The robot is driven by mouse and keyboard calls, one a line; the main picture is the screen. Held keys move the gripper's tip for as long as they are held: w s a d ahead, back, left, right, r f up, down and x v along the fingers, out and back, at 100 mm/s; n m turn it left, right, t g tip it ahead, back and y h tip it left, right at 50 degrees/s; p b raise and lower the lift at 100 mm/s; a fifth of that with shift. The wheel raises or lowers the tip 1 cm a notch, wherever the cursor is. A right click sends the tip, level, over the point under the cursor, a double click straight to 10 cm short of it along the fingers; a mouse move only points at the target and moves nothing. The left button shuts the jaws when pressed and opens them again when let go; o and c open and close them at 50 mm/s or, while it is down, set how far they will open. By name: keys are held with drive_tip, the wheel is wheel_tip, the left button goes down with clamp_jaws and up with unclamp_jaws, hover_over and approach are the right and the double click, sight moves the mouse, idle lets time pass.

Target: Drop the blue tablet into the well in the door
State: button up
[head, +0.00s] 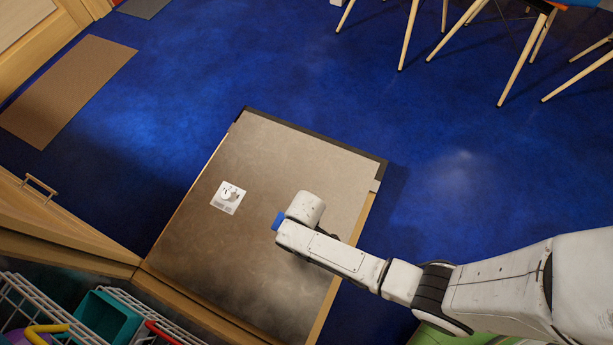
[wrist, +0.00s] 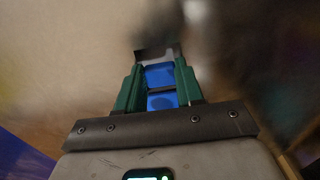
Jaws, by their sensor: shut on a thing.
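The door (head: 190,255) is folded down flat and open, its pale metal inner face up. A small white fitting (head: 228,197) with a round raised part is set in it, left of my gripper; it appears to be where the well is, but its hollow is too small to make out. My gripper (wrist: 159,72) is shut on the blue tablet (wrist: 158,76), between its green fingers in the wrist view. A blue bit of the tablet (head: 278,220) shows beside the white wrist in the head view. The gripper is over the door's middle; its exact height is unclear.
A wire rack (head: 40,312) with a teal container (head: 106,316) and other coloured items is at the lower left. A wooden front with a handle (head: 38,188) flanks the door. Chairs (head: 520,60) stand at the upper right. Blue floor (head: 330,95) beyond the door is clear.

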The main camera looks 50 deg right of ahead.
drive_tip(key=shift+s+f, duration=0.15)
drive_tip(key=shift+f, duration=0.3)
drive_tip(key=o, duration=0.8)
drive_tip(key=shift+c, duration=0.2)
drive_tip(key=shift+o, duration=1.4)
drive_tip(key=shift+r, duration=0.2)
drive_tip(key=shift+o, duration=0.2)
wheel_tip(320, 180, up, 11)
drive_tip(key=p, duration=0.6)
drive_tip(key=shift+r, duration=0.15)
